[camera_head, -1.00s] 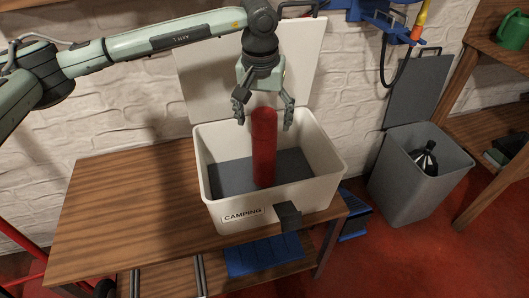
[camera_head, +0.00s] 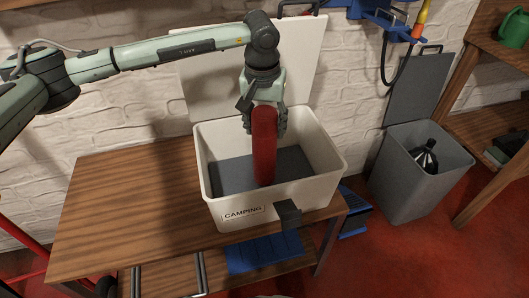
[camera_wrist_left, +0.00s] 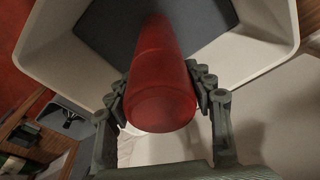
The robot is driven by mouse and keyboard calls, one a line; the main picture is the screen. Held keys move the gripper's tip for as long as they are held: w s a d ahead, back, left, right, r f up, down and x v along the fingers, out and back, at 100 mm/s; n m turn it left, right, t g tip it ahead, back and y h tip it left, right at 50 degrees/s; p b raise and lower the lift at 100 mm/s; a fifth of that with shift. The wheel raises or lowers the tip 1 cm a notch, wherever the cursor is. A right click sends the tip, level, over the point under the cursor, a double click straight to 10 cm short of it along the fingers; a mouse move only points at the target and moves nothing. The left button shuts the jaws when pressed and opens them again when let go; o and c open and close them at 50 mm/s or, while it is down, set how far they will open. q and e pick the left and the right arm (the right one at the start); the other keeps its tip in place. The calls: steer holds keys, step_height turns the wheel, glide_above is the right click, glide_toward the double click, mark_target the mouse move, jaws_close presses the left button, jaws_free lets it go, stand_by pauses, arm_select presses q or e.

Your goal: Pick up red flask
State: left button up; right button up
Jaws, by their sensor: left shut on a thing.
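The red flask (camera_head: 264,150) stands nearly upright, tilted slightly, inside the white box labelled CAMPING (camera_head: 235,212). My left gripper (camera_head: 264,118) comes down from above and is shut around the flask's upper part. In the left wrist view, the fingers (camera_wrist_left: 161,98) press on both sides of the flask (camera_wrist_left: 160,75), near its round end. The flask's lower end is over the dark grey bottom of the box; whether it touches the bottom I cannot tell. My right gripper is not in view.
The box stands on a wooden table (camera_head: 120,205), its lid (camera_head: 300,60) open against the white brick wall. A grey bin (camera_head: 405,195) holding a dark bottle (camera_head: 425,158) is on the right. A wooden shelf with a green watering can (camera_head: 513,30) is farther right. The table's left is clear.

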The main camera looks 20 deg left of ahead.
arm_select(q)
jaws_close()
steer(key=shift+r, duration=0.15)
